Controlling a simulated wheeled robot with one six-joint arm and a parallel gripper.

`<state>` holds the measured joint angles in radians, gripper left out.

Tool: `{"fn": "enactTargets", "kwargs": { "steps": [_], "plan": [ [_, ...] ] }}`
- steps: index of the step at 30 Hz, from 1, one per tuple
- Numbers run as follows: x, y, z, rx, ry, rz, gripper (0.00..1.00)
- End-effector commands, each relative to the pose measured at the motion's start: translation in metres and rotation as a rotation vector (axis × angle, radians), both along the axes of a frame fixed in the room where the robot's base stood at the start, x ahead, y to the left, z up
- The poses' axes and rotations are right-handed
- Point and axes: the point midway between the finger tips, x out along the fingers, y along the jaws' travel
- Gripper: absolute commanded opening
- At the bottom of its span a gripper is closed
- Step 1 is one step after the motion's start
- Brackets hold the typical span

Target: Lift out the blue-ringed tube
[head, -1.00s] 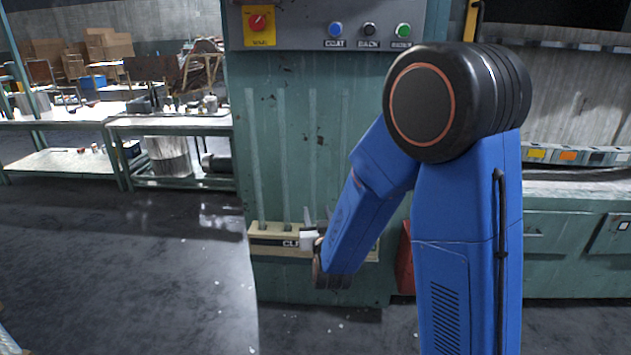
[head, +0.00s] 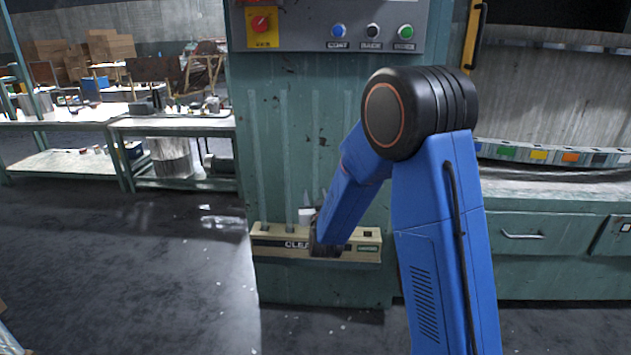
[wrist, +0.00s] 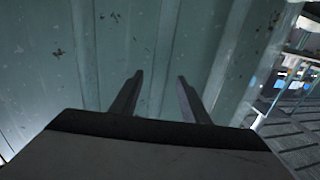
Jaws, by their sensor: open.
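Several pale, upright glass-like tubes (head: 284,150) stand against the teal cabinet front, above a beige rack (head: 344,254) with a partly hidden label. I cannot make out a blue ring on any of them. My gripper (head: 307,214) is small in the head view, just above the rack, partly hidden by my own forearm. In the wrist view my gripper (wrist: 155,78) is open, its two dark fingers apart with nothing seen between them. Pale vertical strips (wrist: 160,50) lie beyond the fingers; I cannot tell whether they are tubes or cabinet ribs.
A control panel (head: 300,38) with a red knob and buttons is above the cabinet. Cluttered shelving tables (head: 175,124) are at left. The dark floor (head: 120,260) at left is mostly clear.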

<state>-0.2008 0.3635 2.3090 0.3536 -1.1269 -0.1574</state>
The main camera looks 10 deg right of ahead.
Motion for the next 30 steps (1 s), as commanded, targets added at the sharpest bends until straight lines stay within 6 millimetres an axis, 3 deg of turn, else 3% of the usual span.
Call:
{"fn": "enactTargets", "kwargs": {
  "steps": [13,23,28,30],
  "plan": [
    [0.047,-0.008,0.001,0.000,0.000,0.000,0.42],
    [0.052,-0.008,0.001,0.001,0.000,0.001,0.42],
    [0.052,-0.008,0.001,0.001,0.000,0.001,0.01],
    [0.052,-0.008,0.001,0.001,0.000,0.001,0.00]
  ]
}}
